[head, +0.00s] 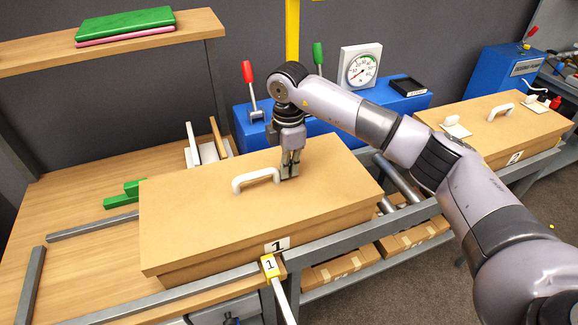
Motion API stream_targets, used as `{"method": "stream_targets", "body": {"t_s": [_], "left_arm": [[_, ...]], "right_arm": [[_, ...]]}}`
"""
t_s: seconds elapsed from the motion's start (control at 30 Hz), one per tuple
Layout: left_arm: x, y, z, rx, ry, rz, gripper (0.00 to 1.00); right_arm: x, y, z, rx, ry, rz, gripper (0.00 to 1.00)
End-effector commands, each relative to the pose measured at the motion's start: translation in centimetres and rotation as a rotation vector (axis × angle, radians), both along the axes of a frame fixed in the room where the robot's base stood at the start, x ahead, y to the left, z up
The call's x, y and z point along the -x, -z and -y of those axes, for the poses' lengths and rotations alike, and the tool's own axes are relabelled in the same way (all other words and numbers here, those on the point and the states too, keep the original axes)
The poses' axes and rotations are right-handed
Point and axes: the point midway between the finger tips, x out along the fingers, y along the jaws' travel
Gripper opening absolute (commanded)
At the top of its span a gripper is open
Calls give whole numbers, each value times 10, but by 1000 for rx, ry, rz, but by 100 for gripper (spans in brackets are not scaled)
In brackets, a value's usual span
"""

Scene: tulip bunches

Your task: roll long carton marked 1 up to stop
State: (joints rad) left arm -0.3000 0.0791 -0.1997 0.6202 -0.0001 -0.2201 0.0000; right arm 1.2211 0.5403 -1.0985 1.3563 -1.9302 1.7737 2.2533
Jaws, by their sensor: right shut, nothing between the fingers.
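The long carton marked 1 (220,225) is brown, with a white handle (255,179) on top and a "1" label on its front side. It lies partly on the wooden table and partly over the grey roller rails at its right. My right gripper (289,174) is shut and empty, pointing down at the carton's top just right of the handle. I cannot tell whether it touches the carton. A grey bar (32,285) lies across the table at the left, apart from the carton; it may be the stop. My left gripper is not in view.
A second carton marked 2 (490,126) stands at the right. Green blocks (125,197) lie left of the carton. A blue machine with levers and a dial (360,66) stands behind. Bare table shows at left.

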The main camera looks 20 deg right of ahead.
Motion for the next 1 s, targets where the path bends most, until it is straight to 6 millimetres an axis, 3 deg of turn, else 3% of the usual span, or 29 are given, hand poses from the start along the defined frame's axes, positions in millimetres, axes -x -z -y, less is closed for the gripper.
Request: {"method": "stream_targets", "body": {"t_s": [0.93,1.0], "left_arm": [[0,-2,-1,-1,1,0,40],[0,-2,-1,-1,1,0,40]], "right_arm": [[2,0,-75,-2,-2,0,0],[2,0,-73,-1,0,0,0]]}}
